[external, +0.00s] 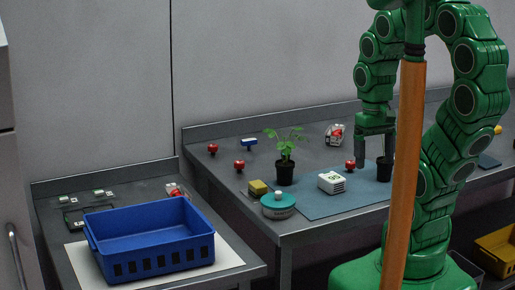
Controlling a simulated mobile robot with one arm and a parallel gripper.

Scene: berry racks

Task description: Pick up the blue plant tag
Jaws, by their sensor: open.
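A small blue-and-white piece (249,142) lies at the back left of the higher grey table; it looks like the blue plant tag, but it is too small to be sure. My gripper (374,164) points down over the blue mat at the right, well to the right of that piece. Its jaws are open, with a dark pot (384,171) close by its right finger. A red berry (350,164) lies by its left finger. I cannot tell whether the fingers touch either one.
A potted plant (285,158), a white box (331,182), a teal round device (278,206) and a yellow block (257,188) stand between. Red berries (213,148) lie near the tag. A clear punnet (335,134) stands behind. A blue crate (150,245) sits on the lower left table.

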